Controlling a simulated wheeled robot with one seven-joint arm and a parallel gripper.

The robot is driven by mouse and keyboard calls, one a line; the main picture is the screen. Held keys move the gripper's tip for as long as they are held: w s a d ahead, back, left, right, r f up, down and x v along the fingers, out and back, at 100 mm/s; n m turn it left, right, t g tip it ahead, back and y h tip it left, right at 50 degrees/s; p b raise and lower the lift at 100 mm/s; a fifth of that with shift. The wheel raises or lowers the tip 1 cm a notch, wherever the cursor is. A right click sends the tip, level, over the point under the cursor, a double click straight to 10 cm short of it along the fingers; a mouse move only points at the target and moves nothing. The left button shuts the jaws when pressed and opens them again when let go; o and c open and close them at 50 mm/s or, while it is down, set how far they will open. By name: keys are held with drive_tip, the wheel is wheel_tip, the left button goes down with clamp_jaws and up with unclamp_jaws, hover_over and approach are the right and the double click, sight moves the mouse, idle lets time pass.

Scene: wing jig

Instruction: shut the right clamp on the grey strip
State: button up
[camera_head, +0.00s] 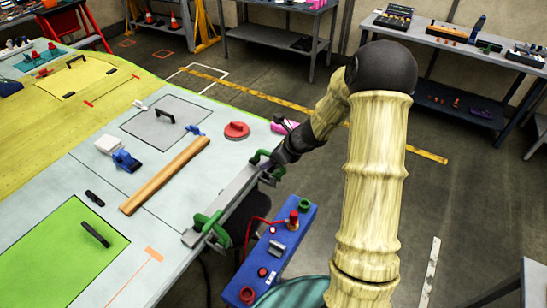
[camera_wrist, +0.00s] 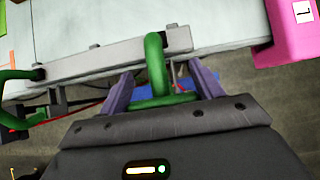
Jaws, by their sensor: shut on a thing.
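The grey strip (camera_head: 228,199) lies along the near edge of the wing panel and also shows in the wrist view (camera_wrist: 105,66). Two green clamps sit on it. The right clamp (camera_head: 259,156) is partly hidden by my gripper (camera_head: 268,170) in the head view. In the wrist view, the right clamp's green loop (camera_wrist: 154,62) reaches over the strip. My gripper's purple fingers (camera_wrist: 160,88) stand on either side of its lower green part and are shut on it. The left clamp (camera_head: 205,230) is free of my gripper; it also shows at the wrist view's left edge (camera_wrist: 14,102).
A pink block (camera_wrist: 285,35) is right of the clamp. A wooden bar (camera_head: 165,175), red disc (camera_head: 236,130) and blue tool (camera_head: 125,160) lie on the panel.

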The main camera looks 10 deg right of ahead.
drive_tip(key=shift+s+f, duration=0.25)
drive_tip(key=shift+f, duration=0.15)
idle(0.5)
drive_tip(key=o, duration=1.4)
drive_tip(key=shift+w, duration=0.4)
drive_tip(key=shift+s+d+r, duration=0.15)
drive_tip(key=shift+s+r, duration=0.2)
drive_tip(key=shift+r, duration=0.1)
drive_tip(key=b+v, duration=0.1)
drive_tip(key=v, duration=1.5)
drive_tip(key=shift+d, duration=0.25)
drive_tip(key=shift+r, duration=0.1)
